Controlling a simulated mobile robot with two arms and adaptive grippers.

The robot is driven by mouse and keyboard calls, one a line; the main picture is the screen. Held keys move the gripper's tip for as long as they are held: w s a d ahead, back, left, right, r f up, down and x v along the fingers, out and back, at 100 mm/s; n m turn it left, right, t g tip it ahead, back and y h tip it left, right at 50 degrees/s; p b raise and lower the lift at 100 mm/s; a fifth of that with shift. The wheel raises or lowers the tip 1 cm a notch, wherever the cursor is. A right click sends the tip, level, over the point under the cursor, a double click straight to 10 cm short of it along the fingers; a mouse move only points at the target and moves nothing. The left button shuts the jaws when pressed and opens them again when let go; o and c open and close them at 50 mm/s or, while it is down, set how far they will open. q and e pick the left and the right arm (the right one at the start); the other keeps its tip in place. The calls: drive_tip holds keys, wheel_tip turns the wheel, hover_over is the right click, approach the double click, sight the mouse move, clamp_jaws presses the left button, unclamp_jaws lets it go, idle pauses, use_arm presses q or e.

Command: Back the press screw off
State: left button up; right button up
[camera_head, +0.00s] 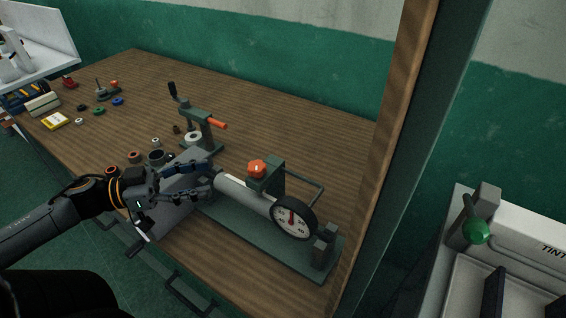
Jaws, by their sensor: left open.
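A horizontal grey cylinder (243,195) with a round dial gauge (293,220) and a red knob (257,168) on top is mounted on a green base plate on the bench. Behind it stands a small green press frame (199,128) with a black-gripped crank and an orange handle (217,124). I cannot tell for certain which part is the press screw. My left gripper (205,170) reaches in from the left, open, with its fingers at the left end of the cylinder. The fingers hide that end, and contact cannot be made out. My right gripper is not in view.
The wooden bench (270,125) is clear behind the fixture. A wooden post (385,150) rises on the right, beside a white machine with a green knob (476,232).

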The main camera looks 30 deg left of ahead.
sight(258, 165)
use_arm(q)
drive_tip(key=b+x, duration=0.2)
drive_tip(key=x, duration=0.8)
drive_tip(key=shift+w+d, duration=0.15)
drive_tip(key=shift+d, duration=0.15)
drive_tip(key=shift+w+d, duration=0.65)
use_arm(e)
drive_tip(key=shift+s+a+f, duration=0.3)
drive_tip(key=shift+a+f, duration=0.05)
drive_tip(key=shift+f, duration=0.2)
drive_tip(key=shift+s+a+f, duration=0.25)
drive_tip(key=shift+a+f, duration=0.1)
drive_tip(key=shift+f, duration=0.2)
use_arm(q)
drive_tip(key=c, duration=1.2)
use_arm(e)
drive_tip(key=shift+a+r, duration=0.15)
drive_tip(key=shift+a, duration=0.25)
